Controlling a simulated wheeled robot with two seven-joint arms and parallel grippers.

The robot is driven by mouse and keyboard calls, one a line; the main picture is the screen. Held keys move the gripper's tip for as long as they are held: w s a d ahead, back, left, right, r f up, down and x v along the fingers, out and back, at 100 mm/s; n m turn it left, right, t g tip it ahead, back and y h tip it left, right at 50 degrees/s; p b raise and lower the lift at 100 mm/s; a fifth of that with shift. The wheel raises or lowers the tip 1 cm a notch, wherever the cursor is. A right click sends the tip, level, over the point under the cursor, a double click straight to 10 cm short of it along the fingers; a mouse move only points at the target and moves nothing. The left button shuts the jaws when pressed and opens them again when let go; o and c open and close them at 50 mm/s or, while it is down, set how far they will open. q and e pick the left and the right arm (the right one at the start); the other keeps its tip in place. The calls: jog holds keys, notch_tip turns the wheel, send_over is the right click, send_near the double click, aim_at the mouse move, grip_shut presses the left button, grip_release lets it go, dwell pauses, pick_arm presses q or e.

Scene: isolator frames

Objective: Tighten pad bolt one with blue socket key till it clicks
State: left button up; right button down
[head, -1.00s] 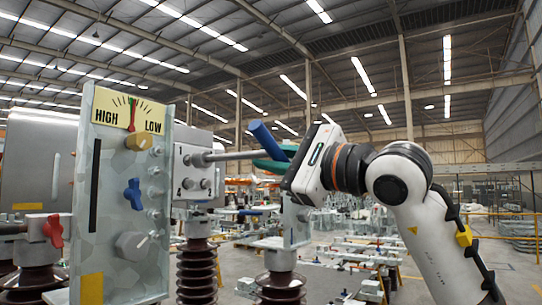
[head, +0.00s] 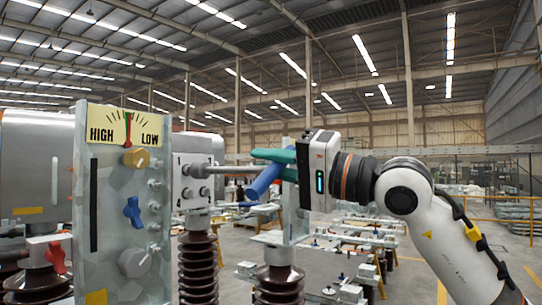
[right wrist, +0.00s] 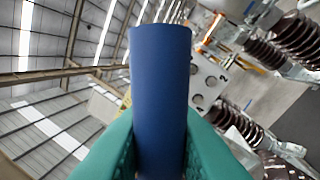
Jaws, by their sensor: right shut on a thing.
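The blue socket key has a blue handle (head: 264,183) and a grey steel shaft (head: 232,169) that runs left to the grey pad (head: 180,199). The shaft's tip meets the upper part of the pad's face; which bolt it covers and how fully it is seated I cannot tell. Other bolts show lower on the pad. My right gripper (head: 272,164) has green fingers shut on the blue handle. In the right wrist view the handle (right wrist: 161,85) stands between both fingers, with the pad (right wrist: 205,82) partly hidden behind it. My left gripper is out of view.
Brown ribbed insulators (head: 198,265) stand below. Open floor lies at right, past low racks.

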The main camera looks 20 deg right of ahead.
jog(key=n+p, duration=0.1)
jog(key=n, duration=0.1)
jog(key=s+n+g+p, duration=0.1)
jog(key=n+p, duration=0.1)
jog(key=n, duration=0.1)
jog(key=s+n+p, duration=0.1)
jog(key=n, duration=0.1)
jog(key=shift+s+d+r+n+g, duration=0.15)
jog(key=shift+d+r+n+g, duration=0.2)
jog(key=shift+d+n+g, duration=0.05)
jog(key=shift+w+a+n+g+p, duration=0.15)
jog(key=shift+w+a+n+p, duration=0.15)
jog(key=shift+n+p, duration=0.5)
jog(key=shift+w+a+n+g+p, duration=0.2)
jog(key=shift+a+n+p, duration=0.2)
jog(key=shift+n+p, duration=0.45)
jog(key=shift+w+a+n+g+p, duration=0.2)
jog(key=shift+a+n+p, duration=0.15)
jog(key=shift+n+p, duration=0.45)
jog(key=shift+f+b, duration=0.2)
jog(key=shift+b, duration=0.15)
jog(key=shift+b, duration=0.3)
jog(key=shift+p+x, duration=0.3)
jog(key=shift+x, duration=0.75)
jog(key=shift+w+d, duration=0.15)
